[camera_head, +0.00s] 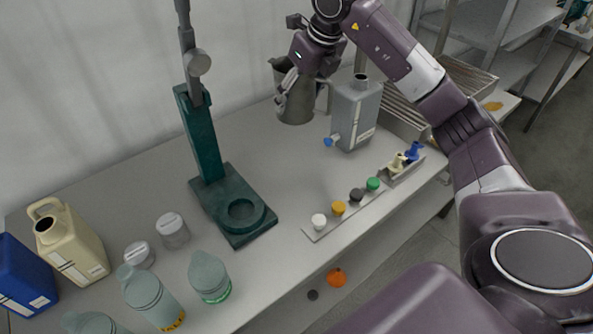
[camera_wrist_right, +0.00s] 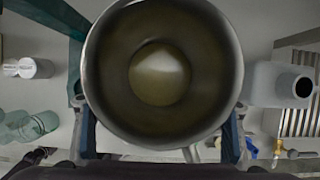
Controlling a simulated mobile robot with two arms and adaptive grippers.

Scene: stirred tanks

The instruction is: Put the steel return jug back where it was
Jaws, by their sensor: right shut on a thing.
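The steel return jug (camera_head: 295,103) is a grey metal vessel near the back of the bench, left of the grey can. My right gripper (camera_head: 291,82) is shut around its body. In the right wrist view the jug (camera_wrist_right: 163,72) is seen from above, its round open mouth filling the middle, with a finger on each side. It looks about upright. Its inside is dark brownish with a pale round patch; I cannot tell whether it holds liquid. I cannot tell whether its base touches the bench. My left gripper is not in view.
A grey can (camera_head: 356,112) with a blue tap stands right of the jug. A green stand (camera_head: 236,205) is to the left. A strip of coloured caps (camera_head: 340,208) lies along the front edge. Bottles crowd the left end. Bare bench (camera_head: 270,160) lies in the middle.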

